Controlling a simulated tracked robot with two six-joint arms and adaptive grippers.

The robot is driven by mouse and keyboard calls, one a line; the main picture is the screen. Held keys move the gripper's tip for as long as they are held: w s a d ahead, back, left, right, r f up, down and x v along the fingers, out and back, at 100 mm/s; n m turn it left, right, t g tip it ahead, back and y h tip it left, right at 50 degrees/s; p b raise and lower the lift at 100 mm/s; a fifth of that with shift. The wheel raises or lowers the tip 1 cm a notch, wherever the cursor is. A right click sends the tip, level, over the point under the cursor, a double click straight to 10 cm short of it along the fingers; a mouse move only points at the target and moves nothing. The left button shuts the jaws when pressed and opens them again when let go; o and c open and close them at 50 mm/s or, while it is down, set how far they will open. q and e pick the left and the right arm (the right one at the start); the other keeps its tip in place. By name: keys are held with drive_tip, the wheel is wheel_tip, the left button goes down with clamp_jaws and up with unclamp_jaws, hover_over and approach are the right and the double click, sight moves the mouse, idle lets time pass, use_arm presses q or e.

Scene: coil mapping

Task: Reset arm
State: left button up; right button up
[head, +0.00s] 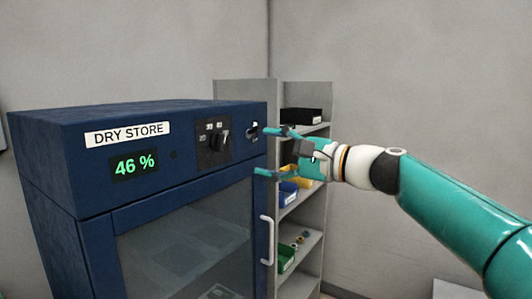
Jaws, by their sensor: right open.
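My right gripper (268,152) is open, with its two teal fingers apart and pointing left. Nothing shows between them. The upper fingertip is near a small switch (254,130) at the right end of the blue dry store cabinet's (85,165) front panel; I cannot tell whether they touch. The lower finger is in front of the cabinet's right edge, above the door handle (267,240). My right arm comes in from the right. My left gripper is out of view.
The cabinet has a green "46 %" display (134,165), a black dial (214,145) and a shut glass door (190,250). Behind it stands a grey shelf (245,92) with a black bin (301,115), a yellow bin (303,182), a blue bin (287,196) and a green bin (286,258).

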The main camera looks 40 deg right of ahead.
drive_tip(key=w+a+f+n+g+h+p, duration=0.1)
drive_tip(key=w+a+f+g, duration=0.3)
drive_tip(key=f, duration=1.1)
drive_tip(key=w+d+f+n+g, duration=0.1)
drive_tip(key=w+f+g, duration=0.35)
drive_tip(key=f, duration=1.15)
drive_tip(key=s+a+f+n+g, duration=0.2)
drive_tip(key=a+f, duration=0.2)
drive_tip(key=f, duration=0.6)
drive_tip(key=s+a+f+n+g, duration=0.15)
drive_tip(key=a+f, duration=0.35)
drive_tip(key=f, duration=0.5)
drive_tip(key=s+a+f+n+g+p, duration=0.1)
drive_tip(key=s+a+f+n+g, duration=0.1)
drive_tip(key=s+a+f+n, duration=0.4)
drive_tip(key=s+a+f+n+g+y+p, duration=0.1)
drive_tip(key=s+a+f+n+g, duration=0.2)
drive_tip(key=s+a+f+n, duration=0.3)
drive_tip(key=s+a+f, duration=0.5)
drive_tip(key=s, duration=0.4)
drive_tip(key=shift+s+a+f, duration=0.15)
drive_tip(key=shift+s+f, duration=0.05)
